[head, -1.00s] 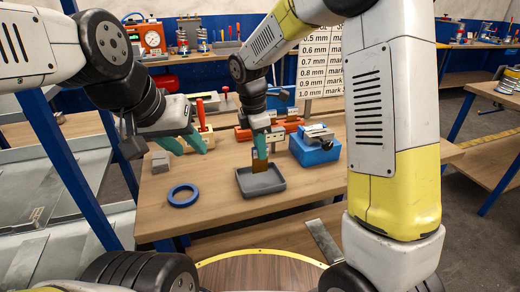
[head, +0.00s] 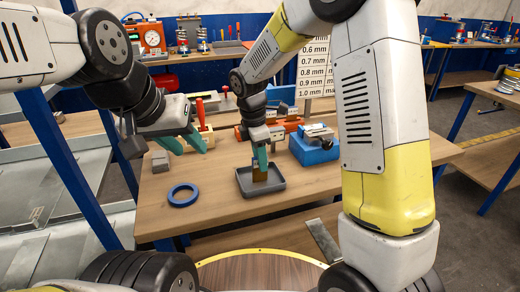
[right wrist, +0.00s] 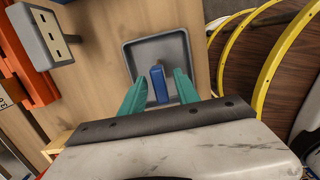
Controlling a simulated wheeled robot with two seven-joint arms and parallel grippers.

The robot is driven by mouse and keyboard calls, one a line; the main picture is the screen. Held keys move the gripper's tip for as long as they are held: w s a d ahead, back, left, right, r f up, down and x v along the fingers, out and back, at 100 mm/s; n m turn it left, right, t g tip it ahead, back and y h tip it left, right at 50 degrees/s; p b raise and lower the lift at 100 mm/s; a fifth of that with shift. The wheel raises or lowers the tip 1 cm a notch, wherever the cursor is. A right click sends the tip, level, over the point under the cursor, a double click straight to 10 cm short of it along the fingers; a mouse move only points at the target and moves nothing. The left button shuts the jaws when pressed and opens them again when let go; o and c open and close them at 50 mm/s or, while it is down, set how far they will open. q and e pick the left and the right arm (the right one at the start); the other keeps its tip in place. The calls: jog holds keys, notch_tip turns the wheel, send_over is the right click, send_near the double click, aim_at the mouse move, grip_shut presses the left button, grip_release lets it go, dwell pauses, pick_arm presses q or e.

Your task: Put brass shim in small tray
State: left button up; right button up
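The small grey tray (head: 276,183) lies on the wooden bench; it also shows in the right wrist view (right wrist: 184,46). The brass shim (head: 258,174) stands upright inside the tray, partly hidden by my right gripper. In the right wrist view a narrow blue piece (right wrist: 158,84), seemingly the shim's upper end, shows between the fingers. My right gripper (head: 261,165) is low over the tray. Its teal fingers (right wrist: 159,90) stand either side of the piece, with narrow gaps visible, so it looks open around it. My left gripper (head: 190,143) is open and empty above the bench, left of the tray.
A blue tape ring (head: 183,195) lies left of the tray. A blue block fixture (head: 315,150) stands to its right, close by. Orange fixtures (head: 291,124) and a thickness chart (head: 317,66) are behind. A small grey block (head: 160,161) sits at the left. The front bench strip is clear.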

notch_tip(320, 180, up, 12)
jog(key=a, duration=0.1)
jog(key=s+d+r+m+t+y, duration=0.2)
jog(key=s+d+r+m, duration=0.4)
jog(key=s+d+m, duration=0.35)
jog(key=s+d+m+t+y, duration=0.1)
jog(key=s+d+m+t, duration=0.2)
jog(key=s+m, duration=0.7)
jog(key=d+m, duration=0.1)
jog(key=d, duration=0.1)
jog(key=shift+d+f+t+y, duration=0.2)
jog(key=shift+d+t+y, duration=0.1)
jog(key=shift+d+t, duration=0.1)
jog(key=shift+a+m, duration=0.1)
jog(key=shift+m, duration=0.15)
